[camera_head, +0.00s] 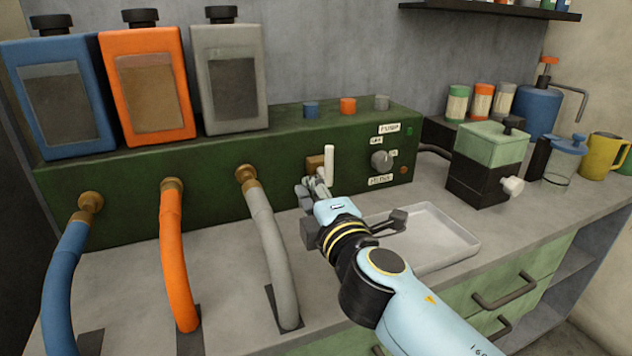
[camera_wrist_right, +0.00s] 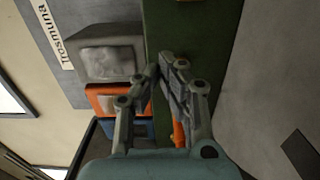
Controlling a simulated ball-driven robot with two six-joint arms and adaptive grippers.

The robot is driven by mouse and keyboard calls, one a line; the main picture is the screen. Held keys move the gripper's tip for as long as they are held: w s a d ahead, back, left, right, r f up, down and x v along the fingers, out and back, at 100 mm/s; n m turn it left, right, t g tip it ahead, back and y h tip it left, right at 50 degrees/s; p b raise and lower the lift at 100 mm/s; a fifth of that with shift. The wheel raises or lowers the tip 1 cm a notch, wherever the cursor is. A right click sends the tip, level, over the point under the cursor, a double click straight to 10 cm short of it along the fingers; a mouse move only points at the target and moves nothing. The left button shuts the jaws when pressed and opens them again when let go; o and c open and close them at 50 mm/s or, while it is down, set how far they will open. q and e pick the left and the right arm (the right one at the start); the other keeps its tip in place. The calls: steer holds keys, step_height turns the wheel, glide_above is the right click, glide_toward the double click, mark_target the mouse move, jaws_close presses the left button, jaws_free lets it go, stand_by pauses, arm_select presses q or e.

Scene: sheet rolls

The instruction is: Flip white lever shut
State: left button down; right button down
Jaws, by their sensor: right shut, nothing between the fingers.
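The white lever (camera_head: 329,166) stands upright against the front of the green machine (camera_head: 225,165), beside a small brown block (camera_head: 314,163). My right gripper (camera_head: 314,185) is shut and empty, just below and left of the lever in the head view. I cannot tell whether it touches the lever. In the right wrist view the closed fingers (camera_wrist_right: 163,72) lie in front of the green machine (camera_wrist_right: 207,30), and I cannot make out the lever there. My left gripper is not in view.
Blue (camera_head: 62,265), orange (camera_head: 174,260) and grey (camera_head: 270,245) hoses run from the machine's front to the counter, left of my right arm. A shallow tray (camera_head: 455,235) lies behind my forearm. A dial (camera_head: 381,160) sits right of the lever.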

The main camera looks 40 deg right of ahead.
steer(key=w+d+p, duration=0.1)
steer(key=w+d, duration=0.5)
steer(key=w, duration=0.1)
steer(key=shift+w+d, duration=0.15)
steer(key=shift+w, duration=0.05)
steer(key=shift+w, duration=0.1)
